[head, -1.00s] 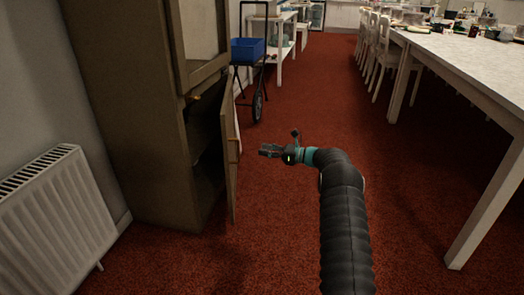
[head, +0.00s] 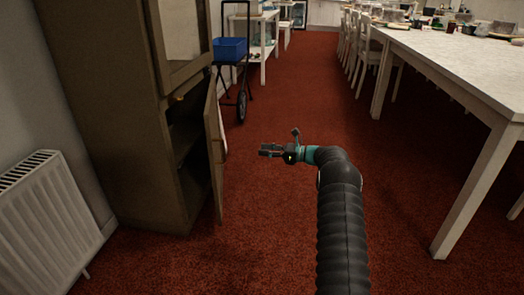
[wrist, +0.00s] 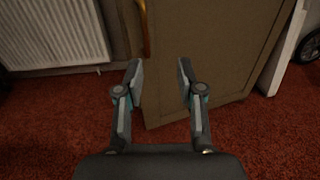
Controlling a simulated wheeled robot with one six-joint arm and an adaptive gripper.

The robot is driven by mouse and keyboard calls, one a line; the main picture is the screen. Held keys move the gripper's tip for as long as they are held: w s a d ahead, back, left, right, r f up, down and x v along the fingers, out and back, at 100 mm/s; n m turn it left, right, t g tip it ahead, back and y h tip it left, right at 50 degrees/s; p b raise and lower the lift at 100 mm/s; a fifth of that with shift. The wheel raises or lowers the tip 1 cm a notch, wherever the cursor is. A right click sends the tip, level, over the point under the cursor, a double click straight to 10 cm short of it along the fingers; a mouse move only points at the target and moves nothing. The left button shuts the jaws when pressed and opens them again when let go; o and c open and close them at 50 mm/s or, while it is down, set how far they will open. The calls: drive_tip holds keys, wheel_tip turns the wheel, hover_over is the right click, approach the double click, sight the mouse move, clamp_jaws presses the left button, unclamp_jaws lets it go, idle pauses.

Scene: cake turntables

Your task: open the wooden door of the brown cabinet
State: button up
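The brown cabinet (head: 110,110) stands on the left in the head view. Its lower wooden door (head: 215,150) is swung partly open and shows a dark shelved inside. The door's outer face fills the upper middle of the wrist view (wrist: 210,65), with a long orange-brown handle (wrist: 145,28) near its left edge. My gripper (head: 262,150) is to the right of the door in the head view, pointing left. In the wrist view my gripper (wrist: 158,70) has its fingers spread apart with nothing between them. The handle lies beyond the left fingertip, apart from it.
A white radiator (head: 45,215) stands left of the cabinet. A trolley with a blue crate (head: 230,48) is behind the door. A long white table (head: 460,60) with chairs is on the right. Red carpet lies clear between.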

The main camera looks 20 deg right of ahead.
drive_tip(key=shift+s+d, duration=0.15)
drive_tip(key=shift+d, duration=0.1)
drive_tip(key=shift+c, duration=0.2)
